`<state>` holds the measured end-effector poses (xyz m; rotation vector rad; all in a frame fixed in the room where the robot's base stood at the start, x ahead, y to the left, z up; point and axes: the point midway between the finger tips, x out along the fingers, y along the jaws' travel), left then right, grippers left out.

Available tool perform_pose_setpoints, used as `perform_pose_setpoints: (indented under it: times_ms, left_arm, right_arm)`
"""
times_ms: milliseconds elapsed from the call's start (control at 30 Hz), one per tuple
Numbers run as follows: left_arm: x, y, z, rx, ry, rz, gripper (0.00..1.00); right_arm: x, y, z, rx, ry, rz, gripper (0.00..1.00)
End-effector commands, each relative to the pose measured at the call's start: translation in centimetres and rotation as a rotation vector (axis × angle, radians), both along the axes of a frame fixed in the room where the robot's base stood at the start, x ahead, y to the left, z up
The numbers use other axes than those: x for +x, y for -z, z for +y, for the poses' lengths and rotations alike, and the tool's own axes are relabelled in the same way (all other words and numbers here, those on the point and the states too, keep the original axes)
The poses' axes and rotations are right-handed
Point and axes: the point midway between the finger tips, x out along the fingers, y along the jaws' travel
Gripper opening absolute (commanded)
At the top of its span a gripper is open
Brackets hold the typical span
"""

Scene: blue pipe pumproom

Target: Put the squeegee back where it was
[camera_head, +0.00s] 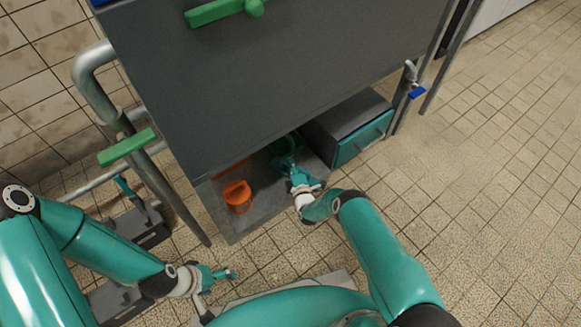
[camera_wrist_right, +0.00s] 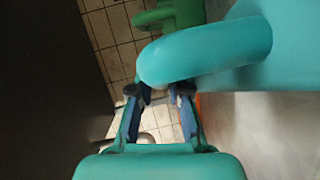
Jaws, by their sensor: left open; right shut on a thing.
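My right gripper (camera_head: 287,165) reaches in under the dark grey cabinet, over the low grey shelf (camera_head: 262,214). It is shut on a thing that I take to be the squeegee. In the head view the gripper and wrist mostly hide it. In the right wrist view a smooth, rounded teal shape (camera_wrist_right: 205,50) lies across the fingertips of the right gripper (camera_wrist_right: 160,98); I cannot tell its full form. My left gripper (camera_head: 228,274) is open and empty, low over the tiled floor at the lower left.
An orange container (camera_head: 238,195) stands on the shelf left of my right gripper. A green item (camera_head: 287,144) lies deeper in. A grey box with a teal front (camera_head: 362,138) is close on the right. The cabinet body (camera_head: 270,70) overhangs the shelf. Floor at right is clear.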

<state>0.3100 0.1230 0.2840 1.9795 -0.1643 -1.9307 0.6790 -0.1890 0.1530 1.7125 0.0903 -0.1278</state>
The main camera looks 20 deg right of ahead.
Motion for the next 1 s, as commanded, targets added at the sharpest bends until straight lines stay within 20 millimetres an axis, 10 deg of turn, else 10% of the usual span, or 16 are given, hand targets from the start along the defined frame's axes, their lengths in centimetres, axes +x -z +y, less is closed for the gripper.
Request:
perform_pose_setpoints:
  times_ms: [233, 267, 400, 1000]
  left_arm:
    - [0.0, 0.2, 0.0, 0.0, 0.0, 0.0, 0.74]
    - [0.0, 0.2, 0.0, 0.0, 0.0, 0.0, 0.74]
    - [0.0, 0.1, 0.0, 0.0, 0.0, 0.0, 0.74]
    - [0.0, -2.2, 0.0, 0.0, 0.0, 0.0, 0.74]
  right_arm:
    - [0.0, 0.1, 0.0, -0.001, 0.0, -0.002, 0.0]
    - [0.0, 0.2, 0.0, 0.0, 0.0, 0.0, 0.19]
    - [0.0, 0.1, 0.0, 0.0, 0.0, 0.001, 0.42]
    - [-2.7, -0.9, 0.0, 0.0, -0.001, 0.005, 0.42]
